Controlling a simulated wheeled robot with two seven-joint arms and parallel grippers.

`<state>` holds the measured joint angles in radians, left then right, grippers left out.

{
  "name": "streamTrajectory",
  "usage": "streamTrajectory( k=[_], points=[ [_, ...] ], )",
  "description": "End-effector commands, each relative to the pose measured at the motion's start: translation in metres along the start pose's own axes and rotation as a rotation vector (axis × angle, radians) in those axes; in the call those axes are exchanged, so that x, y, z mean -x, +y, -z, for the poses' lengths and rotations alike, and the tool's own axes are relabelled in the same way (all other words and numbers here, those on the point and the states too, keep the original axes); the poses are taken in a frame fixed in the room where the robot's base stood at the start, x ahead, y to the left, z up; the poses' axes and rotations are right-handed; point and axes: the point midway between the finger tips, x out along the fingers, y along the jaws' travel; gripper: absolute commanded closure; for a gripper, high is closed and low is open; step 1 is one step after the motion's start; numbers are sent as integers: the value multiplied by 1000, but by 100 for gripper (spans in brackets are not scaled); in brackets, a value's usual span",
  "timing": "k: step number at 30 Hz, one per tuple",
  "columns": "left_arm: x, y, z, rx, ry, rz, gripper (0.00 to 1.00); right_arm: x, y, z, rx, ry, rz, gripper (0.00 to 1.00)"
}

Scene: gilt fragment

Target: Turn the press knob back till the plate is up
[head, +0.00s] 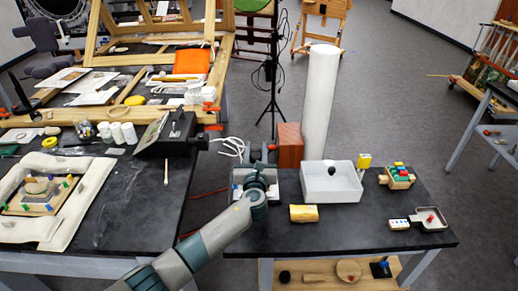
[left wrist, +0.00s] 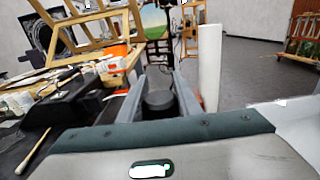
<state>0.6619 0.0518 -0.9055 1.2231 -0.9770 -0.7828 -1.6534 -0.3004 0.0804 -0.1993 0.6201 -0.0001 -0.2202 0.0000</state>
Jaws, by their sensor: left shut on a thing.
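The press (head: 239,178) stands at the left end of the right-hand black table, a small pale grey frame largely covered by my left arm and gripper. My left gripper (head: 259,165) is over it, pointing away from me. In the left wrist view, a dark round knob (left wrist: 160,101) sits between the two grey fingers of my left gripper (left wrist: 160,88). The gripper is shut on this knob. The plate of the press is hidden behind my arm, so its height cannot be told. My right gripper is in neither view.
A white open box (head: 331,186) stands right of the press, with a reddish-brown block (head: 290,146) behind the press. A tall white cylinder (head: 320,95) rises behind the box.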

Motion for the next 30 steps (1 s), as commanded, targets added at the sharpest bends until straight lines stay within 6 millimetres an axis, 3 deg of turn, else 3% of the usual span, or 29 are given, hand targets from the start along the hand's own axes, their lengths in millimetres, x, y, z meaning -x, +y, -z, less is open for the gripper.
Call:
streamTrajectory(
  k=[9,25,26,27,28,30],
  points=[
    [1,6,2,0,2,-164,92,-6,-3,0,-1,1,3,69],
    [1,8,1,0,1,-200,92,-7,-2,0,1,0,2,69],
    [1,8,1,0,1,-199,67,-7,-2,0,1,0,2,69],
    [1,8,1,0,1,-199,57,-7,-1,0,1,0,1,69],
    [1,8,1,0,1,-199,50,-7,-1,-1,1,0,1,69],
    [1,8,1,0,0,-199,50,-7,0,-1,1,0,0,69]
  ],
)
